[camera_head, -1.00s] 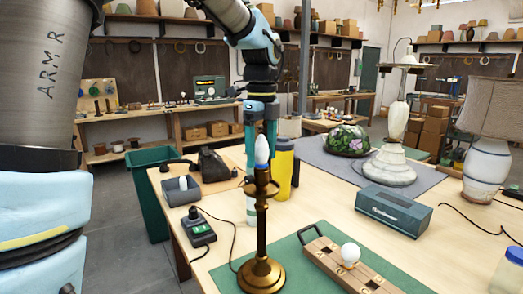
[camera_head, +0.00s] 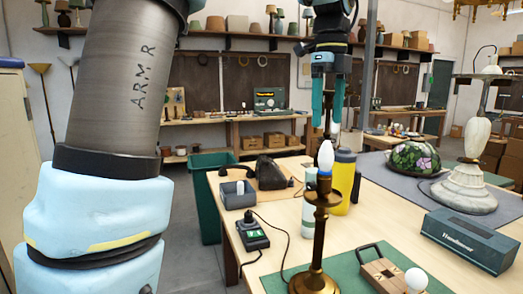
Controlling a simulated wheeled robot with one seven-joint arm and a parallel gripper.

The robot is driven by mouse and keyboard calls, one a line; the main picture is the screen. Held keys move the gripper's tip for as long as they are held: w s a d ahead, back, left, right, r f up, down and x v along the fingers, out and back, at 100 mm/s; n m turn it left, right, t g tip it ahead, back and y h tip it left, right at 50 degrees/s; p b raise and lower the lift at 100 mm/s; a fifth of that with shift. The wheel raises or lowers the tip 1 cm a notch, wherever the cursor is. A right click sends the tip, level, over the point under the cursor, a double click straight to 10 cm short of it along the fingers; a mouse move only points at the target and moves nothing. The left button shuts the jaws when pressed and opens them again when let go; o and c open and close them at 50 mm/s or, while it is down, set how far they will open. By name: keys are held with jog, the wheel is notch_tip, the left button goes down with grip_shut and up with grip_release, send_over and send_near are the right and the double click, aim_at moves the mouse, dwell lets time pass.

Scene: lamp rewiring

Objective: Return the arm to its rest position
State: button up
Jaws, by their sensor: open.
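My gripper (camera_head: 328,112) hangs pointing down above the brass candlestick lamp (camera_head: 320,215). A white, candle-shaped bulb (camera_head: 325,155) stands upright in the top of the lamp. In the picture the fingertips end just above the bulb's tip; whether they are in line with it in depth I cannot tell. The lamp stands on a green mat (camera_head: 347,269) on the wooden workbench (camera_head: 286,213). My grey and pale blue arm links fill the left side.
A wooden block with a round bulb (camera_head: 416,279) lies at the lamp's right. A grey-blue box (camera_head: 468,240), a white table lamp (camera_head: 466,188) and a stained-glass shade (camera_head: 413,162) stand further right. A yellow bottle (camera_head: 341,182) stands behind the lamp. A green bin (camera_head: 209,200) is left of the bench.

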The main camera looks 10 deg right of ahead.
jog(key=w+a+f+n+b, duration=0.1)
jog(key=w+a+f+n, duration=0.1)
jog(key=a+f+n, duration=0.6)
jog(key=w+a+f+n+b, duration=0.1)
jog(key=w+a+f+n, duration=0.1)
jog(key=a+f+n, duration=0.55)
jog(key=s+a+f+n, duration=0.4)
jog(key=a+f+n, duration=0.2)
jog(key=a+f, duration=0.1)
jog(key=s+a+f+n+t, duration=0.1)
jog(key=s+a+f+n, duration=0.3)
jog(key=a+f+n, duration=0.3)
jog(key=shift+a+f+t+b, duration=0.25)
jog(key=shift+t+b, duration=0.05)
jog(key=shift+b, duration=0.05)
jog(key=shift+c, duration=0.2)
